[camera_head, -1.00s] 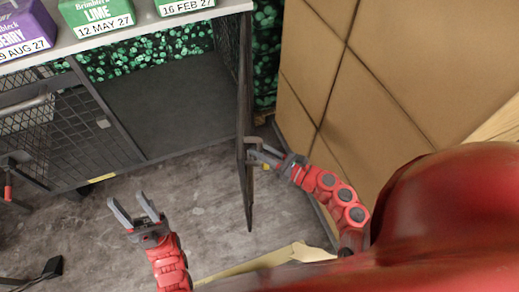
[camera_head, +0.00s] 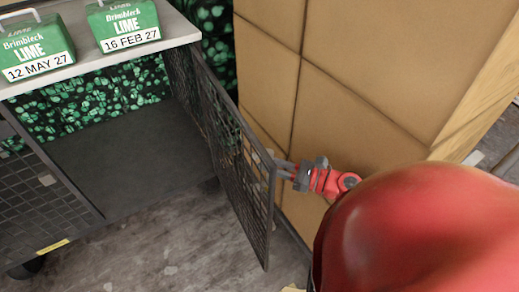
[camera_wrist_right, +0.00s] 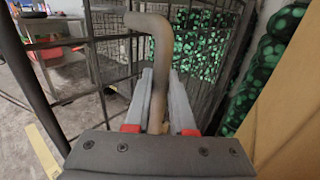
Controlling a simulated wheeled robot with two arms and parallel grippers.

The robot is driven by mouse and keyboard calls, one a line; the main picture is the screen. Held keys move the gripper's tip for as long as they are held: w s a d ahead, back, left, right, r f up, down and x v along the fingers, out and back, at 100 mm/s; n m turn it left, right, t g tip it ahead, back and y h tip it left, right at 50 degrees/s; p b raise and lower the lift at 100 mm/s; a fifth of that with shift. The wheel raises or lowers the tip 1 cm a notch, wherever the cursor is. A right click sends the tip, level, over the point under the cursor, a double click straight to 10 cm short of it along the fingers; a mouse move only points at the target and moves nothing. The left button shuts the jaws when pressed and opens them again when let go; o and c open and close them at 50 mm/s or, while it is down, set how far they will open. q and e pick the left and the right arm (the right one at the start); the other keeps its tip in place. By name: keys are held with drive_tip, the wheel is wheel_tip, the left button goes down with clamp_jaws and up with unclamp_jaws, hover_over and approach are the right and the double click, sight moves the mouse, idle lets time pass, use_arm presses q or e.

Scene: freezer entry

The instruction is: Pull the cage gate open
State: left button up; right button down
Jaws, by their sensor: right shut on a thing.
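The dark mesh cage gate (camera_head: 228,150) stands swung out from the cage's right side, angled toward me. Its opening shows the cage's dark grey floor panel (camera_head: 125,150). My right gripper (camera_head: 283,169) is at the gate's outer edge, on its right-hand side. In the right wrist view, the fingers of my right gripper (camera_wrist_right: 160,108) are shut around a bent tubular gate handle (camera_wrist_right: 160,50). The handle's lower end is hidden between the fingers. My left gripper is not in view.
Stacked brown boxes (camera_head: 350,80) stand close to the right of the gate. Green LIME boxes (camera_head: 125,22) sit on the cage's pale top (camera_head: 95,58). Grey floor (camera_head: 165,250) is clear in front of the opening. A closed mesh panel (camera_head: 40,205) is at left.

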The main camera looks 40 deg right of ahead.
drive_tip(key=shift+f, duration=0.25)
drive_tip(key=c, duration=1.2)
unclamp_jaws()
drive_tip(key=o, duration=0.4)
drive_tip(key=shift+s+r, duration=0.1)
drive_tip(key=shift+s, duration=0.1)
drive_tip(key=shift+o, duration=0.2)
